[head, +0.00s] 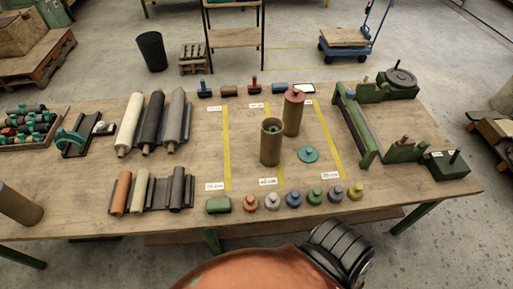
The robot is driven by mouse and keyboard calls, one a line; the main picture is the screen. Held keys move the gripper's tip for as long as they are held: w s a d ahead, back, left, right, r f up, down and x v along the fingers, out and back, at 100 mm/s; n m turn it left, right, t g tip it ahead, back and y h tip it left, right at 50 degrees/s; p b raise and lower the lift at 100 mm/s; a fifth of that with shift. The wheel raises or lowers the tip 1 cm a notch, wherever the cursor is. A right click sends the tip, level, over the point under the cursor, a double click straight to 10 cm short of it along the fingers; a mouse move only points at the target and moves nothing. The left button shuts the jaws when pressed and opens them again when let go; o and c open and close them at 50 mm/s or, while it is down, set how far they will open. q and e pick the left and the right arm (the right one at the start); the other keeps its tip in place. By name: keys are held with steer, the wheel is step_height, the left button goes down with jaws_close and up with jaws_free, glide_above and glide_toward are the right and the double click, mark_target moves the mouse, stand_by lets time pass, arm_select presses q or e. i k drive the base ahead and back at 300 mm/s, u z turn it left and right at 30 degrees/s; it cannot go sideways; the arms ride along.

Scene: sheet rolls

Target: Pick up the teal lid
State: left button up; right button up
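The teal lid (308,155) is a small round disc with a raised knob. It lies flat on the wooden table (380,200), between two yellow lines. An open-topped brown tube (270,142) stands upright to its left. A second upright brown tube (293,116) behind it wears a red lid (295,96). Neither of my grippers shows in the head view. An orange part and a black ribbed part of my own body show at the bottom edge.
A row of small coloured knobbed pieces (273,201) lies along the front edge. A green machine frame (358,130) stands to the right. Dark and cream rolls (152,122) lie on the left. The table around the teal lid's right and front is clear.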

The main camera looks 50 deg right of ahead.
mark_target(307, 153)
steer(key=u, duration=1.9)
steer(key=k, duration=2.45)
steer(key=z, duration=1.5)
